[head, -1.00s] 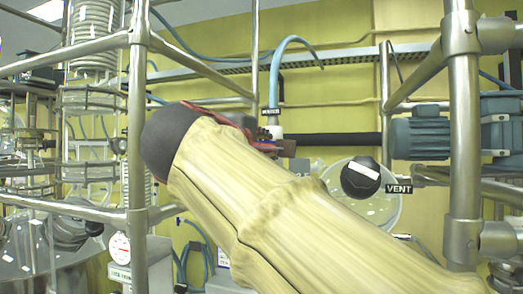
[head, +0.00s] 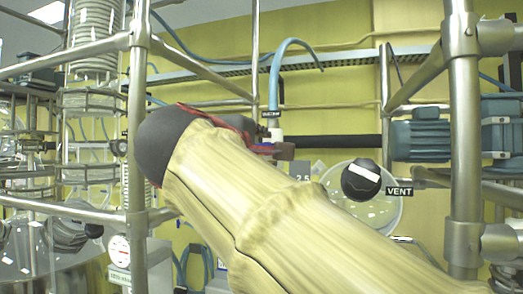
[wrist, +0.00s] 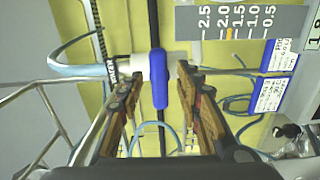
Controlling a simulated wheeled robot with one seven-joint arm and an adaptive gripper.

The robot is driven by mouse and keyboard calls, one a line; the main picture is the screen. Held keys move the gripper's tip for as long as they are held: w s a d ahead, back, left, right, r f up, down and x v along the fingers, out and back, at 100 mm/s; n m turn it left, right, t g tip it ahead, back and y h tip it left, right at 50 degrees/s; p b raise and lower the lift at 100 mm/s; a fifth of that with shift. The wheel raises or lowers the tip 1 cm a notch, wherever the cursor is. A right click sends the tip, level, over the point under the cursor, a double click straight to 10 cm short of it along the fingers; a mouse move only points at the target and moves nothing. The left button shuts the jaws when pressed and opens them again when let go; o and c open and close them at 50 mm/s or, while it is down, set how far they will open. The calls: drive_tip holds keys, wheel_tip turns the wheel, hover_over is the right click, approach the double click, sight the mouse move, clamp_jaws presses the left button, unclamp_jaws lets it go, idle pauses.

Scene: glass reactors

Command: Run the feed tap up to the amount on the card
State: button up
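The blue tap handle (wrist: 159,90) stands lengthwise between the two fingers of my gripper (wrist: 158,76) in the wrist view. The gripper is open, with a gap on each side of the handle. A white fitting (wrist: 140,66) lies behind the handle. A grey scale plate (wrist: 260,22) with marks from 0.5 to 2.5 shows at the top right, with an orange mark between 2.0 and 1.5. A cut-off card (wrist: 317,92) at the right edge seems to show 1 and 8.
Blue-and-white labels (wrist: 285,58) hang beside the scale. In the head view, a steel post (head: 464,140) and frame tubes (head: 137,130) flank my arm.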

drive_tip(key=v, duration=1.1)
drive_tip(key=shift+s, duration=0.2)
drive_tip(key=shift+r, duration=0.1)
drive_tip(key=w+d+r+h+p, duration=0.1)
drive_tip(key=w+d+r+p, duration=0.2)
drive_tip(key=r+p, duration=0.85)
wheel_tip(320, 180, down, 12)
drive_tip(key=w+a+y+p, duration=0.1)
drive_tip(key=w+p, duration=0.2)
drive_tip(key=p, duration=0.4)
drive_tip(key=p+x, duration=0.2)
drive_tip(key=x, duration=0.5)
drive_tip(key=shift+w+r, duration=0.15)
drive_tip(key=shift+c, duration=0.8)
